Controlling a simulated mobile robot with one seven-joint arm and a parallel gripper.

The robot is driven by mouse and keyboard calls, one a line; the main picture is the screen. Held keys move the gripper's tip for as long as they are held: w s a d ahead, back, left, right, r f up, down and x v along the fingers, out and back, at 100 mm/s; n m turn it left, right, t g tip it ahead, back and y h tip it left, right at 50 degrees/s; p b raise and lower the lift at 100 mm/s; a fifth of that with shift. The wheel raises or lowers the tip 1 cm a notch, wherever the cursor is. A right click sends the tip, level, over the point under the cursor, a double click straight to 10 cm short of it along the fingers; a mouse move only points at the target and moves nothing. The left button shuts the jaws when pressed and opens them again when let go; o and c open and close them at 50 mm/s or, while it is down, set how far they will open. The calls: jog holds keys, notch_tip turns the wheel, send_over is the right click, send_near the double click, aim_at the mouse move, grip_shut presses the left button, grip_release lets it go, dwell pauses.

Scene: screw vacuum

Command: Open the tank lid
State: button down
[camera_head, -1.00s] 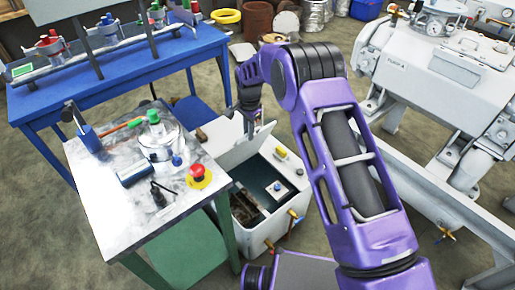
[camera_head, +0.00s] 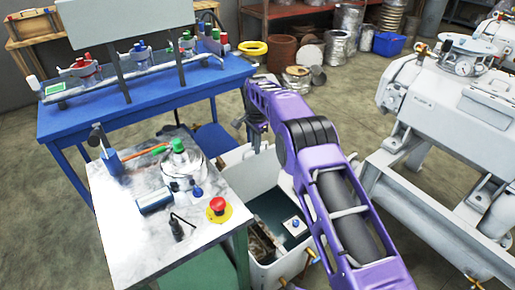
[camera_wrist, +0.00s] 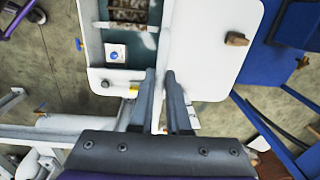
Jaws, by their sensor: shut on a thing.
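The white tank (camera_head: 262,274) stands on the floor beside the small workbench. Its top is open, showing a dark green inside with a blue-knobbed part. The tank lid (camera_head: 236,170) is raised on the tank's left side, partly hidden by my arm. The lid's white panel (camera_wrist: 205,60) fills the right middle of the wrist view, with a brown handle (camera_wrist: 236,39) on it. My gripper (camera_wrist: 160,75) is shut on the lid at its near edge, between the tank opening and the panel. In the head view, my gripper (camera_head: 255,135) is small and dark above the lid.
The workbench (camera_head: 120,225) with a red emergency button (camera_head: 217,204) and a glass vessel stands close left of the lid. A blue table (camera_head: 60,125) is behind. The large grey vacuum machine (camera_head: 440,110) stands at the right. Open floor lies behind the tank.

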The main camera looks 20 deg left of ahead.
jog(key=shift+s+a+f, duration=0.1)
jog(key=shift+a+f, duration=0.05)
jog(key=shift+f, duration=0.15)
jog(key=c, duration=0.9)
grip_release()
jog(key=shift+r, duration=0.15)
jog(key=r+p, duration=0.1)
jog(key=r, duration=0.4)
jog(key=r+p, duration=0.1)
jog(key=r, duration=0.5)
jog(key=r+p, duration=0.1)
jog(key=r, duration=0.5)
jog(key=shift+d+r, duration=0.2)
jog(key=shift+d, duration=0.1)
jog(key=shift+s, duration=0.2)
